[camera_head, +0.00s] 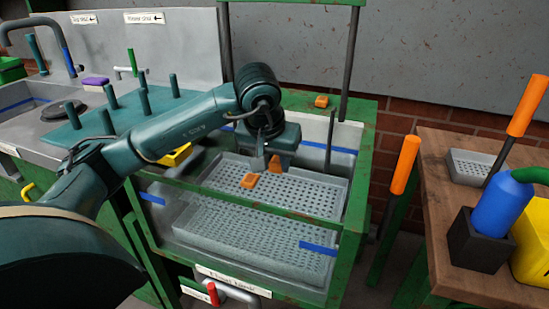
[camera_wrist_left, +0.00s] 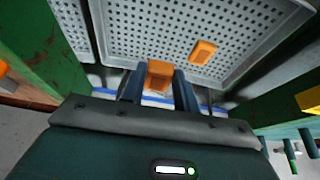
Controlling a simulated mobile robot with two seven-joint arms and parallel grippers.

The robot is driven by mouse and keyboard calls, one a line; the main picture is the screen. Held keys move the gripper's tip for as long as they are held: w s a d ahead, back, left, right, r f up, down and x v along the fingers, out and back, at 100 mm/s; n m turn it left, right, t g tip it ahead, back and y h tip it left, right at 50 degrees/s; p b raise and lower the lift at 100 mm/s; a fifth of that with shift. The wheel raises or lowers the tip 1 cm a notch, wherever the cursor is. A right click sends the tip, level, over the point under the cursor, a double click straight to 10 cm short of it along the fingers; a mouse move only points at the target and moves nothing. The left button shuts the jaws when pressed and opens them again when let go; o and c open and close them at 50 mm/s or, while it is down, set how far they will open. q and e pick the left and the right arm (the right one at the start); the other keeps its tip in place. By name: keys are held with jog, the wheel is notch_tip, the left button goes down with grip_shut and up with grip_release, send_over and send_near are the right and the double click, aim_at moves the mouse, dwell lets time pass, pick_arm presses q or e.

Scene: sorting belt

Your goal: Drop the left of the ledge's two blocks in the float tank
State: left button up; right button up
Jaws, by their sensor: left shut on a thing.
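My left gripper (camera_head: 266,164) hangs over the glass-sided tank (camera_head: 333,215) in the head view, its fingers pointing down. It is shut on an orange block (camera_head: 275,164), which also shows between the fingers in the left wrist view (camera_wrist_left: 158,74). A second orange block (camera_head: 249,181) lies over the grey perforated tray (camera_head: 335,190) inside the tank; it shows beyond the held block in the wrist view (camera_wrist_left: 203,52). A third orange block (camera_head: 321,101) sits alone on the green back ledge (camera_head: 350,104). My right gripper is not in view.
A green frame with posts (camera_head: 349,70) surrounds the tank. A wooden table (camera_head: 440,200) at right holds a small grey tray (camera_head: 470,167), a blue bottle (camera_head: 500,207) in a black holder and a yellow container. A sink and teal peg board (camera_head: 125,115) stand at left.

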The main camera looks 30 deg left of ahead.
pick_arm(q)
jog(key=o, duration=1)
jog(key=shift+r, duration=0.1)
jog(key=p+v, duration=0.2)
jog(key=v, duration=1.1)
jog(key=shift+s, duration=0.15)
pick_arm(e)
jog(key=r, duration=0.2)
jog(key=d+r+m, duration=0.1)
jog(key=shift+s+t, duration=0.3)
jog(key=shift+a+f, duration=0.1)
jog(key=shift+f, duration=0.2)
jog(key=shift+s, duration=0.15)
